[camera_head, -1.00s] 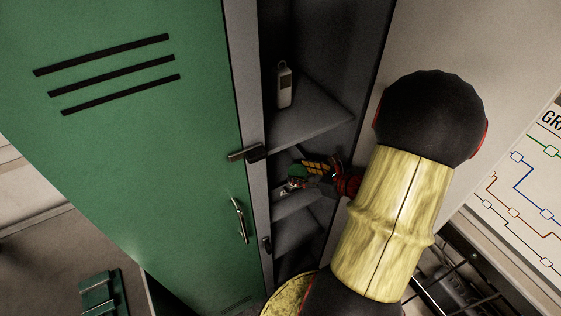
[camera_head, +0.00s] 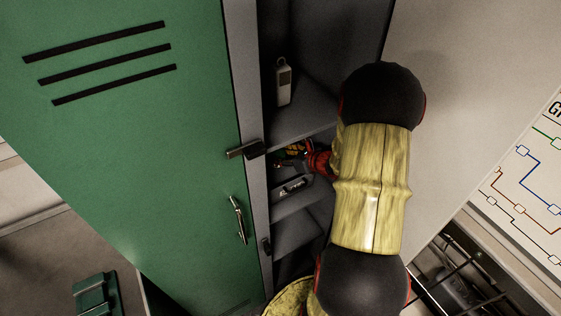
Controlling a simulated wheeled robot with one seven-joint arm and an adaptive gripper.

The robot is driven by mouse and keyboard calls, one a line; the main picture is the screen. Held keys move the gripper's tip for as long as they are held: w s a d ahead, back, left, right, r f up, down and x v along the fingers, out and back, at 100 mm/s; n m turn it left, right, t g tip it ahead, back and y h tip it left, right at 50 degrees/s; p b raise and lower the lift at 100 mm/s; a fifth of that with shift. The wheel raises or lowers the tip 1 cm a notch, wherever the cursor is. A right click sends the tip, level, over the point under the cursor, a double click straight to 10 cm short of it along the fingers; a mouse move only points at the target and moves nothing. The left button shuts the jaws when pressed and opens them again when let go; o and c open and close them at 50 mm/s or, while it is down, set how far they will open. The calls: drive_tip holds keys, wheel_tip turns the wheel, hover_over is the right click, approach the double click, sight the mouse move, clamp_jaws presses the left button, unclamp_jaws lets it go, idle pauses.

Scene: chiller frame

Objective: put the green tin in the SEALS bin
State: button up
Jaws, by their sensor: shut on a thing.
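My gripper (camera_head: 291,153) is inside the open locker, in the dark gap between the upper shelf and the shelf below. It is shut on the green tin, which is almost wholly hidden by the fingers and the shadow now. Below the gripper, on the lower shelf, is a grey bin (camera_head: 292,188) with a pale label on its front. The label is too small to read, so I cannot tell whether it says SEALS. The gripper appears above and behind the bin's front; the exact gap is unclear.
The upper shelf (camera_head: 297,122) carries a white tag-like device (camera_head: 283,82). The green locker door (camera_head: 130,150) stands at the left, with a handle (camera_head: 238,220) and a latch (camera_head: 246,150) near the opening. A pale wall panel (camera_head: 460,110) is at the right.

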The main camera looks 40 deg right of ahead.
wheel_tip(320, 180, down, 3)
drive_tip(key=shift+f+b, duration=0.1)
drive_tip(key=shift+b, duration=0.25)
drive_tip(key=shift+w, duration=0.25)
drive_tip(key=shift+f+b, duration=0.45)
drive_tip(key=shift+f, duration=0.2)
drive_tip(key=o, duration=1.2)
